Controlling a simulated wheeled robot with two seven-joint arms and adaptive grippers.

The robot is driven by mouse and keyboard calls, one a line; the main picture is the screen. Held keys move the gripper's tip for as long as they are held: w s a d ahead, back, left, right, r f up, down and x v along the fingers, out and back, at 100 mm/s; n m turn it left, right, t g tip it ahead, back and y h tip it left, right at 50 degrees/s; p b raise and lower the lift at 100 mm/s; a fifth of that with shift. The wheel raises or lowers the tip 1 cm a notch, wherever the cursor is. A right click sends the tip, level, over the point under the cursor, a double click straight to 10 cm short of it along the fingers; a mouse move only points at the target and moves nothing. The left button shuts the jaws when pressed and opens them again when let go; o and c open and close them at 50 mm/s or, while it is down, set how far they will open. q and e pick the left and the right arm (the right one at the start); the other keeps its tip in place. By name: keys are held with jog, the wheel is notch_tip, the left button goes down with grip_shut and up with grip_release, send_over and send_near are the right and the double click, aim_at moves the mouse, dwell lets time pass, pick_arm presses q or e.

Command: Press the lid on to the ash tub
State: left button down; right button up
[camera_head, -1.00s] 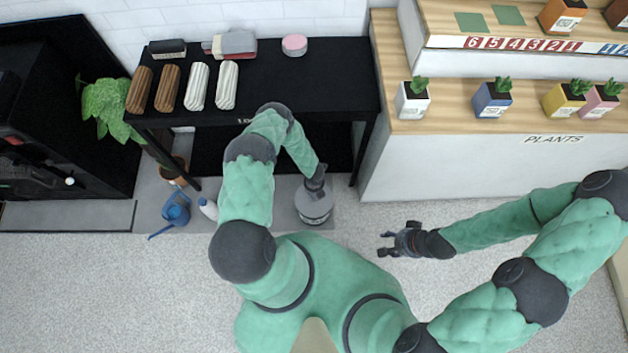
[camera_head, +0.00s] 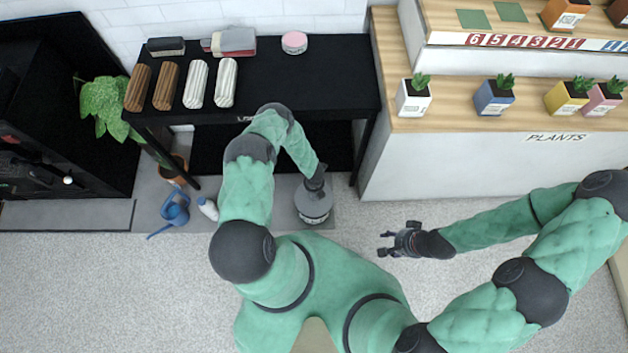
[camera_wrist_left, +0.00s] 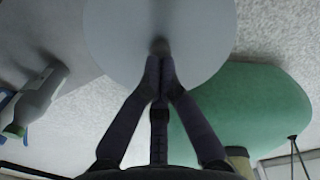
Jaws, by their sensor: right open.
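The ash tub (camera_head: 314,217) is a round grey container with a label. It stands on the grey floor strip in front of the black table. Its pale grey round lid (camera_head: 313,200) is on top; it fills the upper middle of the left wrist view (camera_wrist_left: 120,40). I cannot tell whether the lid is fully seated. My left gripper (camera_head: 317,182) is over the lid. In the left wrist view its fingers (camera_wrist_left: 160,62) are together, tips at a small dark spot at the lid's middle. My right gripper (camera_head: 388,243) is open and empty, above the floor to the right.
A black table (camera_head: 300,80) holds rolled towels and a pink tin (camera_head: 294,42). The plant counter (camera_head: 450,165) is to the right. Pale floor in front is clear.

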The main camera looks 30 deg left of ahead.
pick_arm(q)
jog(key=shift+f+b, duration=0.35)
jog(key=shift+f, duration=0.05)
jog(key=shift+r, duration=0.1)
dwell(0.8)
jog(key=shift+r+p, duration=1.3)
jog(key=shift+r, duration=0.15)
jog(key=shift+f+b, duration=1.4)
jog(key=shift+f, duration=0.15)
dwell(0.4)
dwell(0.7)
jog(key=shift+r+p, duration=1.2)
jog(key=shift+r, duration=0.35)
jog(key=shift+f+b, duration=0.9)
jog(key=shift+f, duration=0.05)
